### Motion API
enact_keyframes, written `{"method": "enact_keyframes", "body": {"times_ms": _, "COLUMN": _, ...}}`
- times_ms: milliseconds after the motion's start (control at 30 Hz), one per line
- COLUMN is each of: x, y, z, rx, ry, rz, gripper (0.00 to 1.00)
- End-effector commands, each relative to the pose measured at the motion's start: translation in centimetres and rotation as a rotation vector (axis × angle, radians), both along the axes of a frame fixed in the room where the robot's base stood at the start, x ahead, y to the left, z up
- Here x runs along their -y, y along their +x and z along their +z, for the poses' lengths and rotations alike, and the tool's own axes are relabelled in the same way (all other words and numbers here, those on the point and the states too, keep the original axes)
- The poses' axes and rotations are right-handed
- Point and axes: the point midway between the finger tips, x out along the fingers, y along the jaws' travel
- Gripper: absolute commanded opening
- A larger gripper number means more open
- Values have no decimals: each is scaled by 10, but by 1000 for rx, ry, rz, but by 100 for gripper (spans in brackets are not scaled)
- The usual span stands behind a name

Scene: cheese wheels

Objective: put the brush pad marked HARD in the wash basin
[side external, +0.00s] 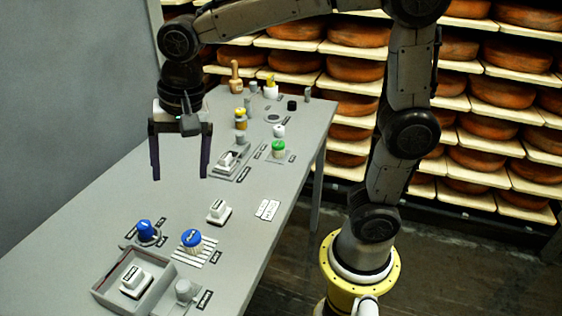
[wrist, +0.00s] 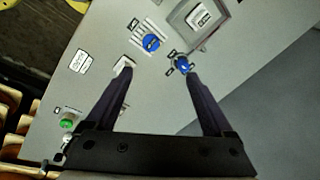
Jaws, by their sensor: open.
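The wash basin (side external: 158,300), a square grey tray, sits at the near end of the table. It also shows in the wrist view (wrist: 219,38). A white labelled pad (side external: 136,281) lies inside it. A second white pad (side external: 218,211) stands on the open table and shows in the wrist view beside a fingertip (wrist: 122,66). A third white block (side external: 229,160) sits farther back on a grey holder. I cannot read which is marked HARD. My gripper (side external: 180,177) is open and empty above the table, its fingers pointing down; it also frames the wrist view (wrist: 158,76).
Two blue-topped items (side external: 192,239) (side external: 147,231) stand between the loose pad and the basin. A grey knobbed item (side external: 184,289) is beside the basin. A white card (side external: 267,209) lies near the right edge.

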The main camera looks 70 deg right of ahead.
Motion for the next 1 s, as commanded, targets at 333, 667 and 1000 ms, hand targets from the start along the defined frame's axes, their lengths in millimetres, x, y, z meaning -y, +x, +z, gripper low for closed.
{"method": "enact_keyframes", "body": {"times_ms": 333, "x": 80, "y": -126, "z": 5, "rx": 237, "ry": -221, "rz": 600, "gripper": 86}}
{"method": "enact_keyframes", "body": {"times_ms": 667, "x": 95, "y": -169, "z": -17, "rx": 296, "ry": -363, "rz": 845, "gripper": 86}}
{"method": "enact_keyframes", "body": {"times_ms": 1000, "x": 95, "y": -169, "z": -17, "rx": 295, "ry": -364, "rz": 850, "gripper": 86}}
